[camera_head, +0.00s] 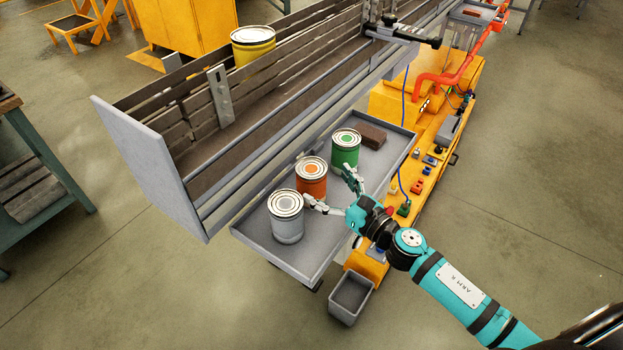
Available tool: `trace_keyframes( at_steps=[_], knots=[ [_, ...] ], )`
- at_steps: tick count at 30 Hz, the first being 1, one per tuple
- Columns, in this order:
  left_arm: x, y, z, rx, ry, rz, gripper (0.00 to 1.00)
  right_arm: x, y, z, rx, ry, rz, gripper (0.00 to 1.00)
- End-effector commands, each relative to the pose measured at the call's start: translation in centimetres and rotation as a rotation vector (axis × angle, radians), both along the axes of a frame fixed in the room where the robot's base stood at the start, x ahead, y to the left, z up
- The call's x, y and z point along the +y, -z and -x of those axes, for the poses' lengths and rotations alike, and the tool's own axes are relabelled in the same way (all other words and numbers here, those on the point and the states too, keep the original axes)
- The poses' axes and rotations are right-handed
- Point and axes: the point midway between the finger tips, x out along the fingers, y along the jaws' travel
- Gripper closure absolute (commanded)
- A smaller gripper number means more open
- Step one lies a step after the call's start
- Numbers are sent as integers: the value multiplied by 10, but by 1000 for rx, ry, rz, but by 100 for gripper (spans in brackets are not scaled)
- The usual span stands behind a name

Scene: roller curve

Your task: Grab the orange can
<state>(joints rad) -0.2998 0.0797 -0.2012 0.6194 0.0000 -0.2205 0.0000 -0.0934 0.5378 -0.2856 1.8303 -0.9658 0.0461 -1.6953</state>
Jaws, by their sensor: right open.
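The orange can (312,183) stands upright on a grey tray (262,236), between a grey can (287,220) and a green can (345,149). My right gripper (327,189) comes in from the lower right on a teal arm. Its fingers are spread open, one near the grey and orange cans and the other near the green can. The orange can's side lies at the gap between the fingers; I cannot tell whether a finger touches it. My left gripper is not in view.
A brown block (371,134) lies on the tray behind the green can. A long metal trough (150,168) runs along the tray's left side, with a yellow can (253,45) at it. An orange machine (440,120) with small controls stands right. A grey bin (350,295) is below.

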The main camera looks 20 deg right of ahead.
Motion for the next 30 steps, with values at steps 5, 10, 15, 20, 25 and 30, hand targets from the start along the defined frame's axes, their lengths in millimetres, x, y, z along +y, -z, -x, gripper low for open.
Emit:
trace_keyframes(
  at_steps=[5,10,15,20,25,30],
  knots=[
    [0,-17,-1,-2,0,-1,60,15,-4,-21,0,1,-5,5],
    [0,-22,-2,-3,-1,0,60,24,-1,-40,0,1,-2,5],
    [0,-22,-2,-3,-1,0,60,26,1,-44,0,-1,-1,5],
    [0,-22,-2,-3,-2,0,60,25,1,-44,0,-1,-1,9],
    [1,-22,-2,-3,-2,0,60,25,1,-44,0,0,-1,31],
    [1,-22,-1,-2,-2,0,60,25,1,-43,0,0,-1,54]
  ],
)
